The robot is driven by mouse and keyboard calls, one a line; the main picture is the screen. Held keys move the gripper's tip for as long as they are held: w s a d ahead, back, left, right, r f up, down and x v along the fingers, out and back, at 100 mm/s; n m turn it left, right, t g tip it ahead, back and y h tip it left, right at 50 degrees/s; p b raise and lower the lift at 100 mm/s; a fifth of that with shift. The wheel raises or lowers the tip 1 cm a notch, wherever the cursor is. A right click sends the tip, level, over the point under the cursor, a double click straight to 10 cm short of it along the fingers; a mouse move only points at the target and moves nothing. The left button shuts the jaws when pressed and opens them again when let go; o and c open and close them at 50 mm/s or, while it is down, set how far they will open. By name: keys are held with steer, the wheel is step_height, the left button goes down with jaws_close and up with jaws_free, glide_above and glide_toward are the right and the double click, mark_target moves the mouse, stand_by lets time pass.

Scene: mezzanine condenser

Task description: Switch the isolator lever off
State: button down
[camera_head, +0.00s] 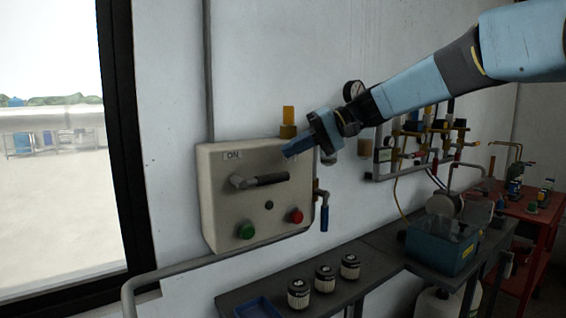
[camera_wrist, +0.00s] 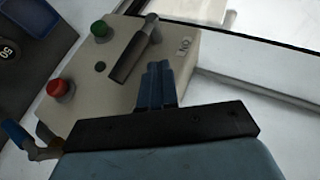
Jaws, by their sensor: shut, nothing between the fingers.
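The isolator box (camera_head: 222,212) is a cream panel on the wall, with an "ON" label at its upper left. Its lever (camera_head: 262,180) has a dark grip and lies nearly level, pointing right from a pivot at the left. In the wrist view the lever (camera_wrist: 130,58) shows beyond the fingers, with the box (camera_wrist: 110,92) behind it. My gripper (camera_head: 290,151) is at the box's upper right, above the lever's free end and apart from it as far as I can see. Its blue fingers (camera_wrist: 157,76) are closed together and empty. The label at the upper right is mostly hidden.
A green button (camera_head: 246,231) and red button (camera_head: 296,216) sit below the lever. A blue-handled valve (camera_head: 324,215) hangs to the right. An amber beacon (camera_head: 288,116) stands above the box. Several black-and-white canisters (camera_head: 325,278) stand on the bench below. A window is at the left.

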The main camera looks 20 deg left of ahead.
steer(key=v, duration=0.8)
steer(key=shift+d+f, duration=0.15)
steer(key=shift+f, duration=0.05)
steer(key=shift+w, duration=0.1)
